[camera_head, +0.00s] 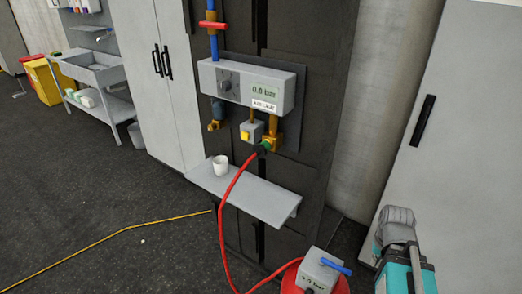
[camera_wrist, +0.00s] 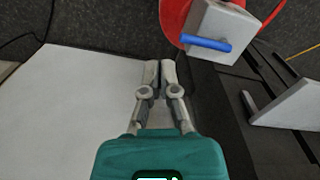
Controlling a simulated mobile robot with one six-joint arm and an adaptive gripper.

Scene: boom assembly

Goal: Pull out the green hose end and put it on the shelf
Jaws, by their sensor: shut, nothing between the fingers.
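The green hose end (camera_head: 265,146) sits in the brass fitting (camera_head: 276,137) under the grey pressure box in the head view. A red hose (camera_head: 226,203) hangs from it, curving down past the shelf. The shelf (camera_head: 250,197) is a grey board on the dark wall below the box, with a white cup (camera_head: 221,166) near its left end. In the wrist view my gripper (camera_wrist: 160,65) has its fingertips together with nothing between them. My arm shows low at the right of the head view, well away from the hose end.
A red round unit (camera_head: 291,277) with a grey box and blue lever (camera_head: 336,266) stands below the shelf; the lever also shows in the wrist view (camera_wrist: 206,43). A grey cabinet (camera_head: 455,130) is at the right. A yellow cable (camera_head: 120,233) crosses the open floor at left.

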